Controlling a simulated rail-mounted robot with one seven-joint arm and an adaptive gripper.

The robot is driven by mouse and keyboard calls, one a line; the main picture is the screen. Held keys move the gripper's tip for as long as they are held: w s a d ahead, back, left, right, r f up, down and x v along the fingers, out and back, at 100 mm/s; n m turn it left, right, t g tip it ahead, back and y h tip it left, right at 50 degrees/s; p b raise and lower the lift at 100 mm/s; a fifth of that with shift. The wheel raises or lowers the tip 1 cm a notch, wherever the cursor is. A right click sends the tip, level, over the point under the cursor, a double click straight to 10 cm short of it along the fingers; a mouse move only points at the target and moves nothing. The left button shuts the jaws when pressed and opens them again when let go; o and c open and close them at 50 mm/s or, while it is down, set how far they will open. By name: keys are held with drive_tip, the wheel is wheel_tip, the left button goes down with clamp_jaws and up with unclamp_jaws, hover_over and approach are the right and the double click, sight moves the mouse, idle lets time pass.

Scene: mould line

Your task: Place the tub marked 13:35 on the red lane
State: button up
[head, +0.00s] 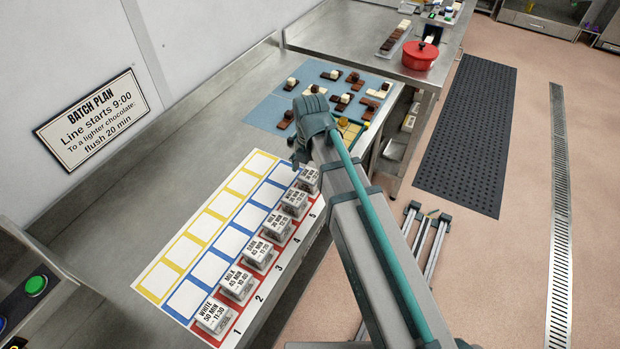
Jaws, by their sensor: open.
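Several clear tubs with white labels stand in a row along the right side of the lane board (203,225), on the red-edged lane (228,339). The nearest tub (213,316) reads WHITE, 50 MIN, 11:30. The one behind it (238,284) reads MILK, 45 MIN, 10:40. Labels on the farther tubs (261,253) are too small to read surely, so I cannot tell which is marked 13:35. My gripper (298,160) is open, above the far end of the row, partly hidden by my wrist. I see nothing held in it.
Blue and yellow lanes on the board show empty squares. Behind are a blue mat (310,78) with chocolate pieces and a red pot (420,55). A batch plan sign (92,118) hangs on the left wall. A green button (36,286) sits at lower left.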

sight(310, 175)
wheel_tip(310, 175, up, 9)
drive_tip(key=b, duration=0.1)
drive_tip(key=shift+f+b, duration=0.15)
drive_tip(key=shift+b, duration=0.15)
idle(0.4)
